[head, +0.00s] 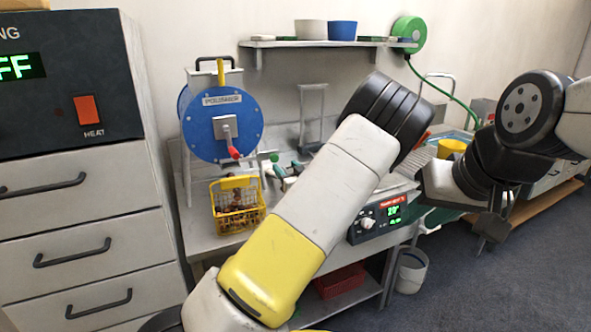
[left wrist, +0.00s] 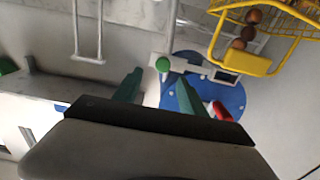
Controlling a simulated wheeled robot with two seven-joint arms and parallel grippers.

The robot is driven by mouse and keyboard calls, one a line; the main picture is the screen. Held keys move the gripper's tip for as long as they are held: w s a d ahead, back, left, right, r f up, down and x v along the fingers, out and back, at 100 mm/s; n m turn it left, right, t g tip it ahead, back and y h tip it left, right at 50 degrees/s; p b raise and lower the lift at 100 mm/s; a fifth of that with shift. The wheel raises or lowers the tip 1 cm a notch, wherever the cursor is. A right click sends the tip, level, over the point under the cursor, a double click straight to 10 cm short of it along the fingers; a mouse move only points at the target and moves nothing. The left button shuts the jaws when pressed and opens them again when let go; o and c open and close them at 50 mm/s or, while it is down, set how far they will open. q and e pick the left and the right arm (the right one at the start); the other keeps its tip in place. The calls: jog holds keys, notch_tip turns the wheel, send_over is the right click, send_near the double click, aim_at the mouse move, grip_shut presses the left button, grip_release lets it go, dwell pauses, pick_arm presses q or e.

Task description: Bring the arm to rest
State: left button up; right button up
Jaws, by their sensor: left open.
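My left arm crosses the middle of the head view, its yellow and white link in front of the bench. My left gripper (head: 288,171) is mostly hidden behind that link; its teal fingertips show over the bench. In the left wrist view the teal fingers (left wrist: 158,90) stand apart with nothing held between them. My right gripper (head: 488,232) is dark and hangs downward at the right, above the floor; its jaw gap is unclear.
A yellow basket (head: 240,222) of chestnuts stands on the bench by the blue polisher drum (head: 203,125). A control box (head: 382,219) is at the bench's front. A wall shelf (head: 300,43) is above, a roaster cabinet (head: 78,190) left, a bin (head: 411,271) below.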

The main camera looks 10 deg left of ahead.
pick_arm(q)
jog(key=s+d+r+m+g+h, duration=0.25)
jog(key=s+r+h, duration=0.35)
jog(key=s, duration=0.4)
jog(key=s+d+r+m+g+h, duration=0.1)
jog(key=s+d+r+g+h, duration=0.25)
jog(key=s+h, duration=0.5)
jog(key=s+a+r+m+g+y, duration=0.1)
jog(key=s+a+m, duration=0.1)
jog(key=s, duration=0.8)
jog(key=s+a+r+m+g+y, duration=0.1)
jog(key=s+a+r+m, duration=0.1)
jog(key=s, duration=0.8)
jog(key=shift+a+g, duration=0.4)
jog(key=shift+f, duration=0.1)
dwell(1.0)
